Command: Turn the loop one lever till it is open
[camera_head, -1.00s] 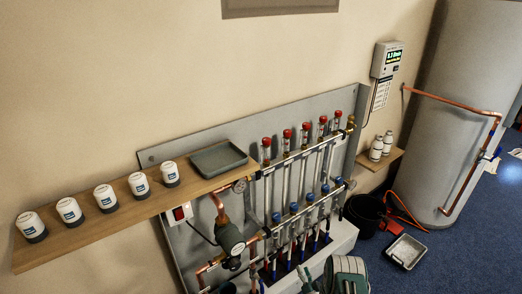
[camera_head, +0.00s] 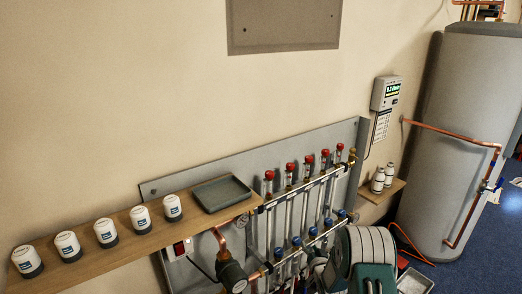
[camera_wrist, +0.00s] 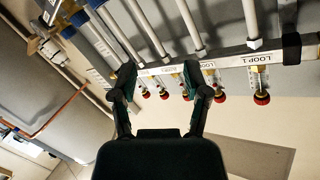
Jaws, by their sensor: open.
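The manifold's upper bar (camera_head: 312,181) carries a row of red-capped gauges; it also crosses the wrist view (camera_wrist: 237,53). There a LOOP 1 label (camera_wrist: 257,60) sits on the bar at right, with a red-capped gauge (camera_wrist: 261,96) beside it. I cannot make out a separate loop one lever or its position. My gripper (camera_wrist: 160,76) is open, its dark fingers spread with nothing between them, left of the LOOP 1 label. Its fingertips overlap the bar in the picture; contact cannot be told. In the head view my arm covers part of the lower manifold.
Blue-capped valves (camera_head: 296,241) sit along the lower bar. A wooden shelf (camera_head: 165,231) with several white-topped containers and a grey tray (camera_head: 222,193) juts out left. A pump (camera_head: 232,276) stands below. A large grey tank (camera_head: 455,140) is at right, beside blue floor.

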